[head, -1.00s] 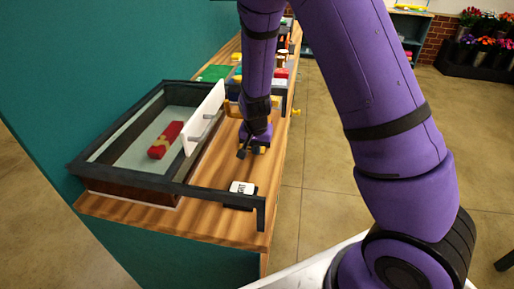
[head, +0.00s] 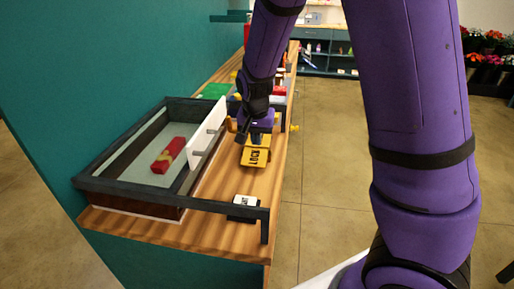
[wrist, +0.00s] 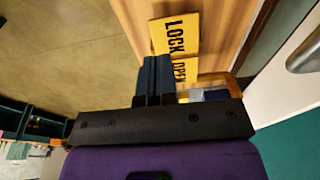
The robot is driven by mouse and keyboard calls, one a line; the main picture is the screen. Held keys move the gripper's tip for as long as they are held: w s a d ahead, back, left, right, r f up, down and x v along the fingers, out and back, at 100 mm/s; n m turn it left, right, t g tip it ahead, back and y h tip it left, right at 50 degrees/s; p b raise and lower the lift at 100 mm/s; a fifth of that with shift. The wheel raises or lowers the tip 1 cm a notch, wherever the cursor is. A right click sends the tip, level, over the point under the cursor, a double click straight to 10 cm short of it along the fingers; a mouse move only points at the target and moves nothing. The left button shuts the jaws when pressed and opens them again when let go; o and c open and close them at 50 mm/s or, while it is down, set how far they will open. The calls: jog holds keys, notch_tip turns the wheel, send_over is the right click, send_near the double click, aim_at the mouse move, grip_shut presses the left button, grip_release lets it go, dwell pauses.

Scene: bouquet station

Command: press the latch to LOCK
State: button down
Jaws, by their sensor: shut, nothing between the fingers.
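The yellow latch plate (head: 256,157) with the word LOCK lies on the wooden counter, right of the glass-topped case. In the wrist view its LOCK part (wrist: 174,36) shows beside a second yellow part marked OPEN (wrist: 186,69). My gripper (head: 252,138) is at the far end of the plate in the head view. In the wrist view the dark fingers (wrist: 156,66) are closed together with nothing between them, over the OPEN side and close to the LOCK part. I cannot tell whether they touch the latch.
An upright white panel (head: 207,131) with a grey handle stands near my gripper's left. A small black-and-white block (head: 243,205) sits on the near counter. Coloured items crowd the counter behind.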

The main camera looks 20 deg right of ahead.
jog(key=shift+s+a+r, duration=0.1)
jog(key=shift+s+r, duration=0.05)
jog(key=shift+r, duration=0.7)
jog(key=s+d+r+n+t+y, duration=0.2)
jog(key=s+d+r+n, duration=0.1)
jog(key=s+r, duration=1.05)
jog(key=s+d+r+n+t+h, duration=0.1)
jog(key=s+r+n, duration=0.2)
jog(key=s+r, duration=0.4)
jog(key=s, duration=0.6)
jog(key=shift+s+n+t, duration=0.15)
jog(key=shift+n+t, duration=0.15)
jog(key=shift+n, duration=0.1)
